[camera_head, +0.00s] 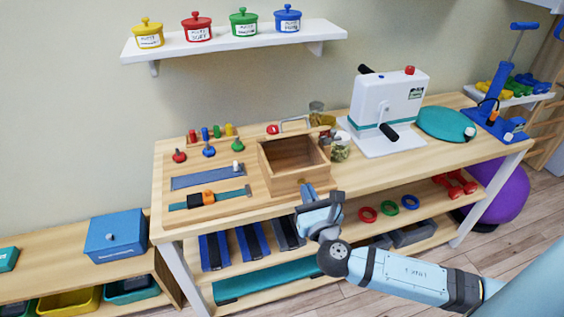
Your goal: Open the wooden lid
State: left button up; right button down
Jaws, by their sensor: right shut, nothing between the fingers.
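The wooden box (282,185) stands on the wooden table with its top open, and I see into its empty-looking inside. A metal handle (296,120) shows just behind the box's back edge. The wooden lid is not clearly seen as a separate piece; I cannot tell whether it stands behind the box. My right gripper (306,187) is in front of the box's front wall, close to its lower right part, shut and empty. I cannot tell whether it touches the wall. My left gripper is out of view.
The table (240,212) also holds a board with colored pegs and straps (208,182) at left, glass jars (340,148) close right of the box, and a white crank machine (388,105). A shelf with colored pots (235,40) hangs above. Lower shelves hold weights and rings.

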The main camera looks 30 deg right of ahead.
jog(key=shift+s+r+p+x, duration=0.1)
jog(key=shift+r+p+x, duration=0.25)
jog(key=shift+x, duration=1.8)
jog(key=shift+s+r+p+x, duration=0.1)
jog(key=shift+r+x, duration=0.45)
jog(key=shift+x, duration=1.6)
jog(key=shift+r+p+x, duration=0.25)
jog(key=shift+r+x, duration=0.2)
jog(key=shift+x, duration=1.7)
jog(key=shift+s+d+r, duration=0.1)
